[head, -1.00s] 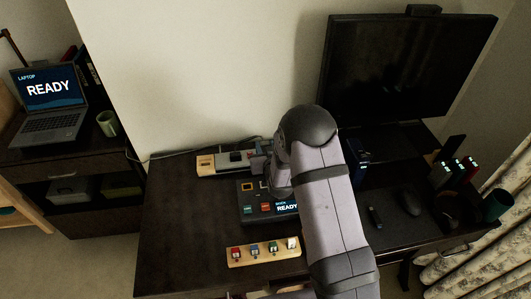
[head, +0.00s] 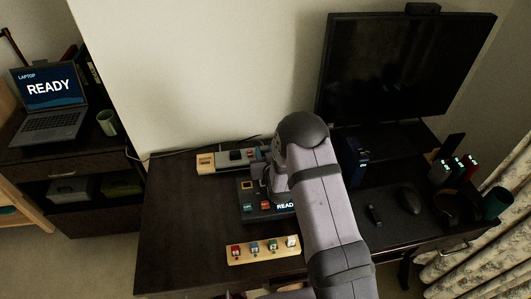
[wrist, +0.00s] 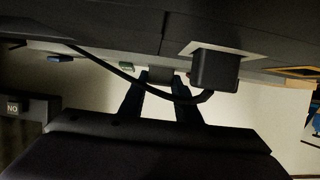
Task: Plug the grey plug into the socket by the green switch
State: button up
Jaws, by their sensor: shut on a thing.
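My gripper (wrist: 160,82) is shut on a small grey block, which I take for the grey plug (wrist: 160,74); its far end is hard to make out. In the head view my gripper (head: 261,172) is at the right part of the power strip (head: 206,162), mostly hidden by my arm. A small green switch (wrist: 126,66) shows just left of the fingertips in the wrist view. The socket by it cannot be made out clearly. I cannot tell whether the held plug touches the strip.
A black plug (wrist: 215,70) with a dark cable (wrist: 125,77) sits right of the fingers, on a pale plate. A blue switch (wrist: 60,58) is farther left. A console (head: 248,210) with a READY screen and a tan board (head: 263,259) of coloured pieces lie in front of the strip.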

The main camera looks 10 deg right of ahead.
jog(key=shift+s+f, duration=0.35)
jog(key=shift+f, duration=0.3)
jog(key=o, duration=0.8)
jog(key=shift+f, duration=0.15)
jog(key=shift+w+r+p, duration=0.15)
jog(key=shift+r+p, duration=0.5)
jog(key=shift+p, duration=0.05)
jog(key=b+v, duration=0.1)
jog(key=v, duration=0.5)
jog(key=b+v, duration=0.1)
jog(key=v, duration=0.4)
jog(key=shift+s+r+b, duration=0.25)
jog(key=shift+r+b, duration=0.15)
